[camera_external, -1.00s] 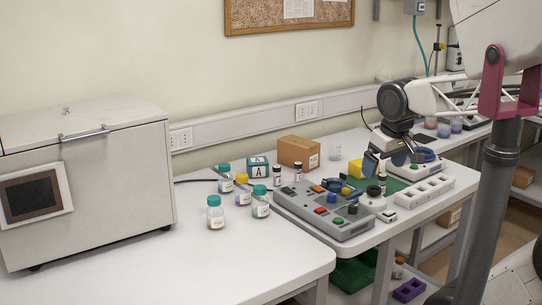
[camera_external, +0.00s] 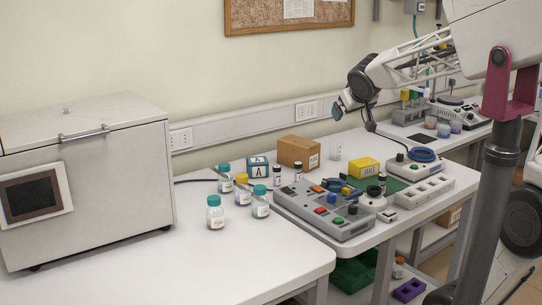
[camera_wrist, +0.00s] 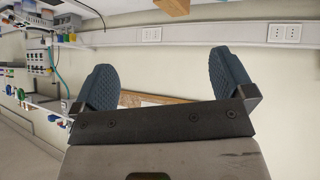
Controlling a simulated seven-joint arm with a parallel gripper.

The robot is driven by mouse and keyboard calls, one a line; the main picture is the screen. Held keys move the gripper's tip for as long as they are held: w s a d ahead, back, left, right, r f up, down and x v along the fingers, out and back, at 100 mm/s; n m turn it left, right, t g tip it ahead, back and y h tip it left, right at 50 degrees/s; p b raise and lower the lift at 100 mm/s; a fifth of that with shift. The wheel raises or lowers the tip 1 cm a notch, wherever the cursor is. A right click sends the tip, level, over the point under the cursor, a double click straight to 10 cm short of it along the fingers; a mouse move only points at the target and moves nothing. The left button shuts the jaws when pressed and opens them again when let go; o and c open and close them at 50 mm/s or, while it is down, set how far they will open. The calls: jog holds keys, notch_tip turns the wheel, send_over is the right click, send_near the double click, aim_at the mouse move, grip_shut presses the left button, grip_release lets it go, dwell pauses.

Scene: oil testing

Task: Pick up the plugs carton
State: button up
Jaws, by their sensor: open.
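Several boxes stand at the back of the bench in the external view, and I cannot read which is marked plugs. They are a brown cardboard carton (camera_external: 298,152), a yellow carton (camera_external: 364,168) with dark print on the green mat, and a small teal-and-white box (camera_external: 258,167). My gripper (camera_external: 338,110) is raised near the back wall, above and right of the brown carton and apart from all the boxes. In the wrist view my gripper (camera_wrist: 165,80) has its two blue pads wide apart, with nothing between them. A brown box edge (camera_wrist: 174,6) shows at the top there.
A grey console (camera_external: 325,209) with coloured buttons lies in front of the cartons. Several capped bottles (camera_external: 243,190) and small vials stand to its left. A large grey cabinet (camera_external: 85,180) fills the left. The front left of the table (camera_external: 200,265) is clear.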

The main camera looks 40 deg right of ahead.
jog(key=w+d+n+t, duration=0.1)
jog(key=w+d+t, duration=0.5)
jog(key=w, duration=1.1)
jog(key=n+y, duration=0.3)
jog(key=y, duration=0.3)
send_over(312, 145)
jog(key=s+d, duration=0.1)
jog(key=s, duration=0.4)
notch_tip(312, 145, down, 6)
jog(key=shift+g+y, duration=0.3)
notch_tip(312, 145, down, 17)
jog(key=shift+w+f, duration=0.15)
jog(key=shift+w, duration=0.1)
jog(key=shift+x, duration=1.25)
jog(key=shift+a+f, duration=0.1)
jog(key=shift+x, duration=2.55)
jog(key=shift+f, duration=0.1)
